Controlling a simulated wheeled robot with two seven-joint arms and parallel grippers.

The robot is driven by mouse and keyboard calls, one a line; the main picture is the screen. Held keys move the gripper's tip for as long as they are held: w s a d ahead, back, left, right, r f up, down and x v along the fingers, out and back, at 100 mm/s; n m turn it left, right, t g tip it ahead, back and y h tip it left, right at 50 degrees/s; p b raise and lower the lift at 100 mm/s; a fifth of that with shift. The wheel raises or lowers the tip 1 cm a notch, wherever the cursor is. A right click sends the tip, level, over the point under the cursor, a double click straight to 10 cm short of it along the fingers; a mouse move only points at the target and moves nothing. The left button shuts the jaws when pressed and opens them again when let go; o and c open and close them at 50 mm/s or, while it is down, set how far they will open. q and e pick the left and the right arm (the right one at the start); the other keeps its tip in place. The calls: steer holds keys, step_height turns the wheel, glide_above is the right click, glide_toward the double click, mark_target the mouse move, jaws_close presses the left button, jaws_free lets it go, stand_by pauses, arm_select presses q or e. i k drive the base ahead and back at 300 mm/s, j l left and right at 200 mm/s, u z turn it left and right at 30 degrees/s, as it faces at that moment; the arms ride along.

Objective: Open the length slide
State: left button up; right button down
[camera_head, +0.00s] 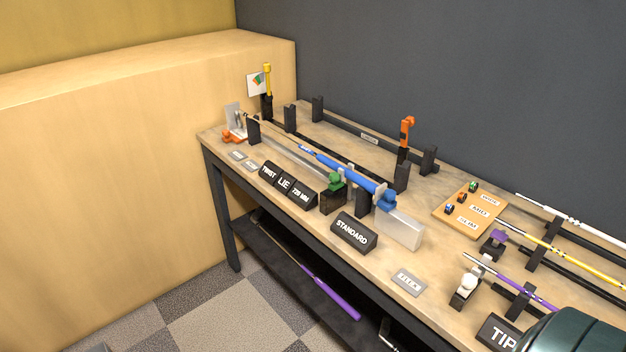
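A long blue bar (345,172) lies along the workbench, with a blue block (386,200) at its near right end. I cannot tell for sure whether this is the length slide or whether it is open. A pale silver block (399,229) stands just below the blue end. A green knob (335,181) sits on a dark block beside the bar. A thin grey shaft (292,157) runs alongside toward the back left. Neither of my grippers shows. A dark green rounded part of my arm is at the lower right.
The bench (452,262) carries black signs, including STANDARD (354,232) and TIP (497,333). An orange clamp (406,132) and black posts stand behind the bar. A wooden board (470,210) and several coloured shafts lie at right. A purple-gripped club (328,290) rests on the lower shelf.

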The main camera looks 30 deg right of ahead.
mark_target(386, 197)
steer(key=z, duration=1.3)
